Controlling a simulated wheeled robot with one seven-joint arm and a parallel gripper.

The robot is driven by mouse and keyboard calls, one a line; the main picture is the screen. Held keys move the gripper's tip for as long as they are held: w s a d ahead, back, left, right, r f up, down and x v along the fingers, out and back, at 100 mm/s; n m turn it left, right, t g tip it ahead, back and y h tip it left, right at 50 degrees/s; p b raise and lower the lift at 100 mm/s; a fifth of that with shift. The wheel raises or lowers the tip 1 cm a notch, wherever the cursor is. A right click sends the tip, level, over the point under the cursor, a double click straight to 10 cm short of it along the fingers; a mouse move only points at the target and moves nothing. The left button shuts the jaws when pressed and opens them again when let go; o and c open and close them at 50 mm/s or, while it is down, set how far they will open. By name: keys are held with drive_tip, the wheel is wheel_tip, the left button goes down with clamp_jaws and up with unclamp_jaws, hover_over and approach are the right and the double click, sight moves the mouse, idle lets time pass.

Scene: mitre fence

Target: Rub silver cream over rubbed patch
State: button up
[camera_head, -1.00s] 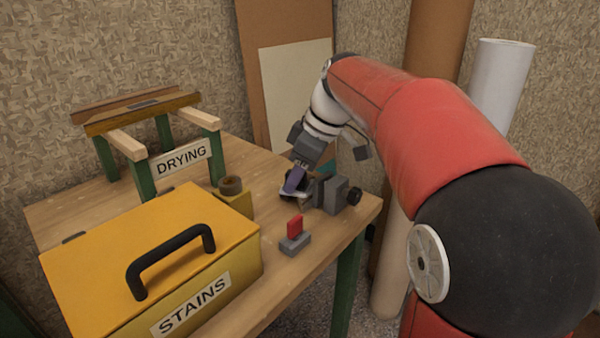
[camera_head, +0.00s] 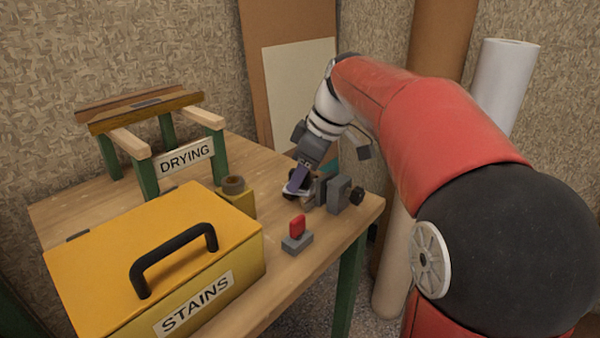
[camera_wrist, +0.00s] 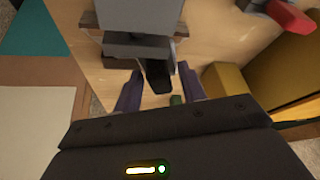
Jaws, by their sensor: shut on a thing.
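My gripper (camera_head: 297,188) points down at the left side of a grey vise (camera_head: 336,193) near the table's right end. The wrist view shows its two purplish fingers (camera_wrist: 158,92) with a small dark thing (camera_wrist: 157,76) between them, beside the grey vise (camera_wrist: 142,47). The fingers are shut on this dark thing. It is mostly hidden in the head view, and I cannot tell whether it touches the vise. A pale piece shows at the fingertips, partly covered. I cannot make out any silver cream or rubbed patch.
A small grey block with a red top (camera_head: 297,236) stands in front of the vise. A yellow STAINS box (camera_head: 95,262) fills the table's front left. The DRYING rack (camera_head: 187,157) stands at the back.

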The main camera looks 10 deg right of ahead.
wheel_tip(320, 180, up, 2)
drive_tip(key=shift+r+p, duration=0.2)
drive_tip(key=shift+p, duration=0.85)
drive_tip(key=shift+r+p, duration=0.35)
drive_tip(key=shift+r, duration=0.95)
drive_tip(key=shift+s, duration=0.1)
